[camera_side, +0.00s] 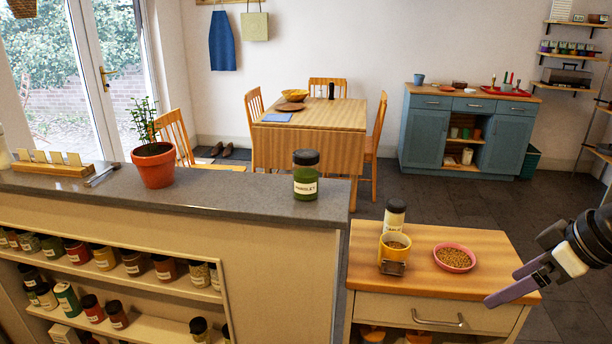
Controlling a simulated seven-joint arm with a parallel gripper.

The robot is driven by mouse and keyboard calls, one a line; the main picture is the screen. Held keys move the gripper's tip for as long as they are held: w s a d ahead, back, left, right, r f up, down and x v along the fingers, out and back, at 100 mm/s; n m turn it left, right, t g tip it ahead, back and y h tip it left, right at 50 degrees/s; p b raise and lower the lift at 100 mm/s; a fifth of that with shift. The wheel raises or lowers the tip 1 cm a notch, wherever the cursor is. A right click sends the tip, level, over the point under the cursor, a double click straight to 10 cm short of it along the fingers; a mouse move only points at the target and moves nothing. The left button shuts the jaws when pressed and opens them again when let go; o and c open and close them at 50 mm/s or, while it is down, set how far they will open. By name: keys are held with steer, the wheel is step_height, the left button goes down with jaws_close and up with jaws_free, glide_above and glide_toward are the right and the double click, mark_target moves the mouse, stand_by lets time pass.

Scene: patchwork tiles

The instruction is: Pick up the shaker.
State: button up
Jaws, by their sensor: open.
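A cream bottle with a black lid (395,216) stands upright on the wooden-topped cabinet, behind a yellow cup; its lower part is hidden. A green jar with a black lid and white label (306,180) stands upright on the grey counter. Either could be the shaker; I cannot tell which from this view. My gripper (502,288) is at the right, near the cabinet's right edge, with its fingers apart and pointing left. It holds nothing that I can see and is clear of both containers.
The yellow cup (395,246) and a pink bowl of brown pieces (455,257) stand on the cabinet top (415,285). A small dark metal item (392,268) is in front of the cup. A potted plant (155,166) stands on the counter (235,190). Jars fill the shelves below.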

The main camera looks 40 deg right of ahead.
mark_target(316, 176)
steer(key=w+a+r+n+t+y, duration=0.1)
steer(key=w+r+t, duration=0.55)
steer(key=w, duration=0.45)
steer(key=w+a+r+n+t+y, duration=0.1)
steer(key=w+r+t, duration=0.5)
steer(key=w, duration=0.5)
steer(key=w+a+f+n+g+y, duration=0.1)
steer(key=w+a+f+n+y, duration=0.15)
steer(key=w+f, duration=0.45)
steer(key=shift+m+y, duration=0.35)
steer(key=shift+m, duration=0.1)
steer(key=x, duration=0.5)
steer(key=a+x, duration=0.1)
steer(key=x, duration=0.1)
steer(key=shift+w+f, duration=0.15)
steer(key=shift+f, duration=0.2)
steer(key=shift+a+x, duration=0.15)
steer(key=shift+x, duration=1.2)
steer(key=shift+a+x, duration=0.1)
steer(key=shift+x, duration=1.25)
steer(key=shift+f, duration=0.1)
steer(key=c, duration=1.6)
